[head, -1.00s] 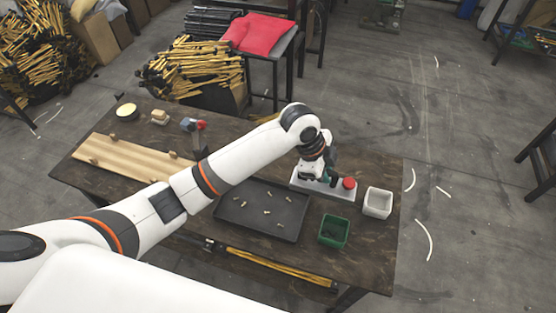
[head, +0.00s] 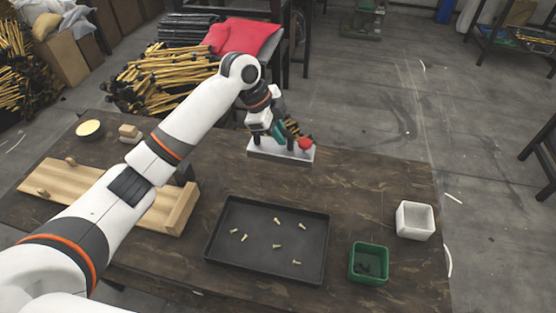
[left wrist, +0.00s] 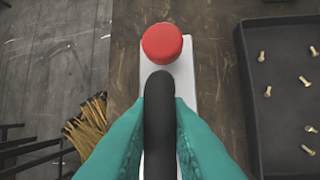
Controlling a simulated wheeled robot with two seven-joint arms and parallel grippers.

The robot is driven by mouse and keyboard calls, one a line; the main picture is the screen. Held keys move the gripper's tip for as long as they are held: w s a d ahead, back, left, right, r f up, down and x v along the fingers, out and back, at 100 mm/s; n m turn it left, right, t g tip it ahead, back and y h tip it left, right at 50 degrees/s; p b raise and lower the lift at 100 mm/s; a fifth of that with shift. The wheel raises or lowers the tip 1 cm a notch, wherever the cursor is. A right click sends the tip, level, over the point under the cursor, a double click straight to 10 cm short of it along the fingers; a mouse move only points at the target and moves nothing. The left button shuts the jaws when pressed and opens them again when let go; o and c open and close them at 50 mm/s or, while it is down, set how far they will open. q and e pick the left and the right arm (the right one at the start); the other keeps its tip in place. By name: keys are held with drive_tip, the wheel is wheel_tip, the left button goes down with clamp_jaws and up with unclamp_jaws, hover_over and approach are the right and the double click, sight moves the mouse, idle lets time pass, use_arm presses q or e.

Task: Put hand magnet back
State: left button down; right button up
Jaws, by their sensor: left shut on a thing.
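The hand magnet is a pale flat plate (head: 265,151) with a black handle and a red knob (head: 305,144). It is near the back edge of the table in the head view. My left gripper (head: 284,133) is shut on the black handle. In the left wrist view, the green fingers (left wrist: 159,120) close on both sides of the handle (left wrist: 159,95), with the red knob (left wrist: 162,43) beyond it. I cannot tell whether the plate touches the table or hangs just above it. My right gripper is not in view.
A dark tray (head: 222,257) with several small rivets lies in front. A green bin (head: 369,277) and a white bin (head: 414,232) stand at the right. A wooden board (head: 160,211) lies at left, partly behind my arm. A red cloth (head: 243,38) lies behind the table.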

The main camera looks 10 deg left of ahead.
sight(276, 147)
use_arm(q)
wheel_tip(276, 147, down, 2)
drive_tip(key=shift+f, duration=0.25)
wheel_tip(276, 147, down, 4)
drive_tip(key=shift+f, duration=0.1)
drive_tip(key=shift+f, duration=0.1)
drive_tip(key=c, duration=1.4)
unclamp_jaws()
drive_tip(key=shift+o, duration=0.2)
